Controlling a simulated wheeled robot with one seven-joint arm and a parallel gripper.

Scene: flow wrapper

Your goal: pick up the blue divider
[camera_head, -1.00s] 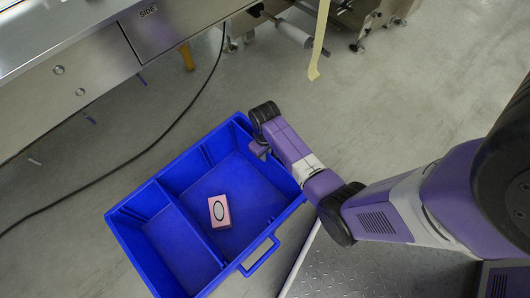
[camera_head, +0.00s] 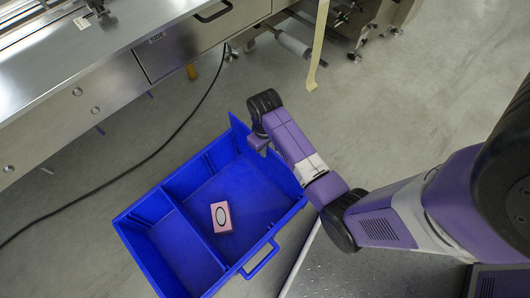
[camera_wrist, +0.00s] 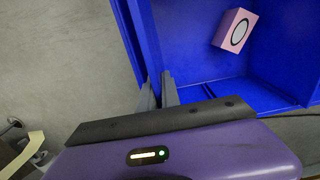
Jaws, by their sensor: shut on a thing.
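The blue divider (camera_wrist: 146,42) is a thin flat blue panel. In the wrist view it runs up from between my two grey fingers. My gripper (camera_wrist: 158,88) is shut on it near its edge. In the head view the divider (camera_head: 238,127) sticks up above the rim at the far corner of the blue crate (camera_head: 133,243), beside my gripper (camera_head: 257,141). The fingers are mostly hidden there by my wrist. I cannot tell whether the divider's lower part still touches the crate.
A pink box with a white oval (camera_head: 221,217) lies in the crate's larger compartment; another partition (camera_head: 196,236) stands to its left. A steel machine (camera_head: 100,95) is at the upper left. A black cable (camera_head: 110,188) crosses the open grey floor. A yellowish strip (camera_head: 318,45) hangs at the top.

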